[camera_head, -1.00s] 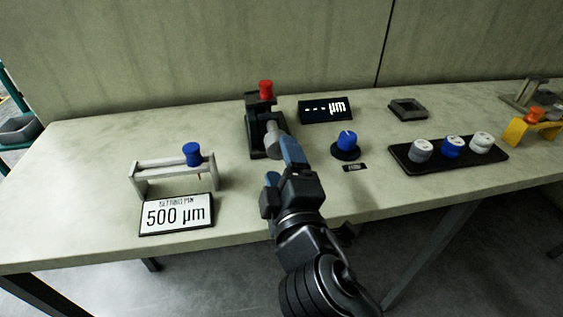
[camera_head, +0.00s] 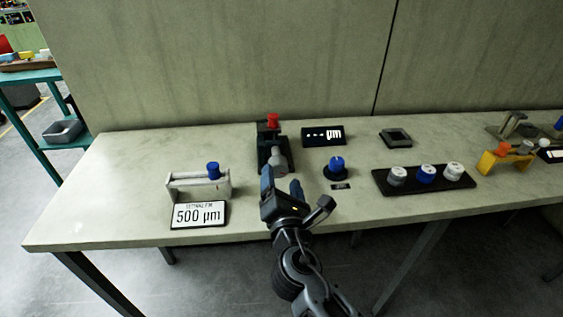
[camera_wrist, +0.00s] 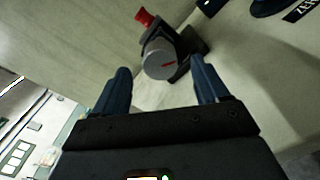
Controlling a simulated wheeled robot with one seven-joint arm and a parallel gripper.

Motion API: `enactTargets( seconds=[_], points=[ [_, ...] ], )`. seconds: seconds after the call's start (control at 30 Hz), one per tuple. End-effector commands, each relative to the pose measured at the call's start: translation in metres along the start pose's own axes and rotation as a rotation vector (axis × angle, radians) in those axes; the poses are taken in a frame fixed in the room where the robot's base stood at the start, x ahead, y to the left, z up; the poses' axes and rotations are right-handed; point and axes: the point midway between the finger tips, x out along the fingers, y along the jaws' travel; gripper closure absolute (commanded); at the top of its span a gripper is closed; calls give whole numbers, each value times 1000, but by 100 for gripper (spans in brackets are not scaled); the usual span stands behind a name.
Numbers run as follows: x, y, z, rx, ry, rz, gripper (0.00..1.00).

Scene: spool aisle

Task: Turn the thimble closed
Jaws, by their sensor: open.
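The thimble (camera_head: 277,160) is a grey cylinder on the front of a black gauge stand (camera_head: 262,148) with a red knob (camera_head: 273,119) on top. In the wrist view the thimble (camera_wrist: 160,57) shows its round end face with a short red mark, ahead of the fingers and between their lines. My gripper (camera_head: 283,184) is open and empty, with blue fingers pointing at the thimble from the front. In the wrist view my gripper (camera_wrist: 160,82) has its fingers wide apart, and the thimble appears beyond the tips, not touched.
A dark display (camera_head: 324,135) reading "--- µm" stands right of the stand, with a blue knob (camera_head: 337,164) before it. A white frame with a blue knob (camera_head: 212,170) and a "500 µm" sign (camera_head: 199,214) are left. A black tray (camera_head: 379,186) holds three knobs at right.

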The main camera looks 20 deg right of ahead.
Motion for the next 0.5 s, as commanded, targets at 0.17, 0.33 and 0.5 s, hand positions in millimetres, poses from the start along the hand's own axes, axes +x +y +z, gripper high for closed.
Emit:
enactTargets(
  seconds=[0.17, 0.33, 0.5],
  points=[
    [30, 1, 2, 3, -3, 0, 26],
    [51, 1, 1, 4, -1, 1, 26],
    [60, 0, 1, 5, -1, 0, 26]
  ],
)
